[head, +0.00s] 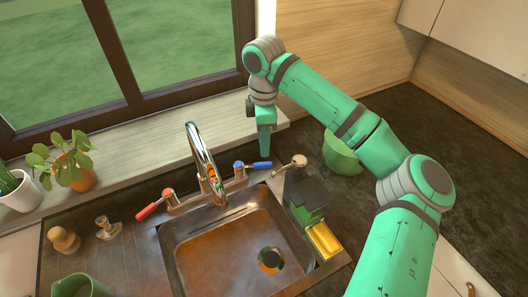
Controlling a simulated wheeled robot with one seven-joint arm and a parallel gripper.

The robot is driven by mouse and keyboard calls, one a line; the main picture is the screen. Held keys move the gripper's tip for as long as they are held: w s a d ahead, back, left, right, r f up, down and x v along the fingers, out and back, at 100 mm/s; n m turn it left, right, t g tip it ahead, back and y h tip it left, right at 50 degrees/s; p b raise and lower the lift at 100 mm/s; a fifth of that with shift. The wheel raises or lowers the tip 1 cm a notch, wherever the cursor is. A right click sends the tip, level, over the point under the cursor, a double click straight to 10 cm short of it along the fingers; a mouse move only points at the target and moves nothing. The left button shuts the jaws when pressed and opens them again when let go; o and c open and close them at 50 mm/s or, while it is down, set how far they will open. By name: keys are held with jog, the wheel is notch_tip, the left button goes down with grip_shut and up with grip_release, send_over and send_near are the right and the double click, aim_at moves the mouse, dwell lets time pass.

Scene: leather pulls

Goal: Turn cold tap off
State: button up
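The cold tap is the blue-ended lever (261,164) on the right side of the chrome mixer. The lever points right, away from the spout. The red-ended hot lever (148,210) is on the left and points down-left. The curved chrome spout (201,150) stands between them, over the sink (180,262). My gripper (264,152) points down just above the blue lever, very close to it. I cannot tell whether it touches. Its fingers overlap in this view, so their opening is hidden.
A dispenser (296,163), a dark caddy (305,192) and a yellow sponge (323,240) stand right of the tap. A green bowl (341,158) sits behind my arm. Potted plants (80,178) stand at the left. The window (70,60) and sill are behind.

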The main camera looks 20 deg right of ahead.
jog(key=shift+r, duration=1.55)
